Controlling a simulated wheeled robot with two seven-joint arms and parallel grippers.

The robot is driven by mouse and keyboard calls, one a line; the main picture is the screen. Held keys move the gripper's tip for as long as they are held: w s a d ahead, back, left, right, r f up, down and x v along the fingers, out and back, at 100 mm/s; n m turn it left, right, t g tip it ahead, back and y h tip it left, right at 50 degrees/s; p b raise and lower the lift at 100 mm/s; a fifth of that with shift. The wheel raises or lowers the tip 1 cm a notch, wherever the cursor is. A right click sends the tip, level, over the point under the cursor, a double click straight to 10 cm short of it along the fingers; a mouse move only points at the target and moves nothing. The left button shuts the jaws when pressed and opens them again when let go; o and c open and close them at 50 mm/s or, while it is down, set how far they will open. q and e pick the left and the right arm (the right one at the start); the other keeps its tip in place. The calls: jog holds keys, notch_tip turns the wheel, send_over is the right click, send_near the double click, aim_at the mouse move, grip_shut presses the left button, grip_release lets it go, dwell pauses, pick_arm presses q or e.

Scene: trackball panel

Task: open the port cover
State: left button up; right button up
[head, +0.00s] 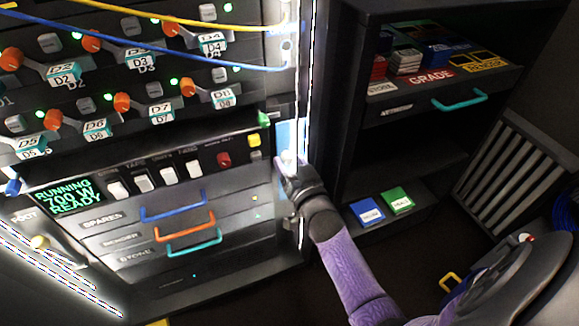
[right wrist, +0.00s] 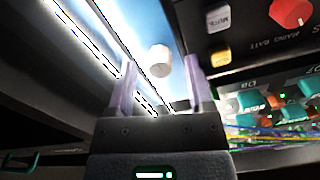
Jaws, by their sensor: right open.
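A pale blue panel (head: 281,134) with a white knob, which looks like the port cover, stands at the right edge of the dark rack. In the right wrist view the panel (right wrist: 142,30) lies ahead of the fingers, and its white round knob (right wrist: 160,59) shows between and beyond the fingertips. My right gripper (head: 288,166) is at this panel in the head view and hides part of it. In the right wrist view the right gripper (right wrist: 161,78) is open, one finger on each side of the knob. I cannot tell whether either finger touches it. My left gripper is not in view.
Left of the panel, the rack carries orange knobs, white switches (head: 141,181) and drawers with blue, orange and teal handles (head: 194,241). Yellow and blue cables (head: 180,51) cross its top. A dark shelf unit with a teal handle (head: 459,99) stands close on the right.

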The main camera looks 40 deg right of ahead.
grip_shut()
dwell(0.3)
dwell(0.7)
dwell(0.4)
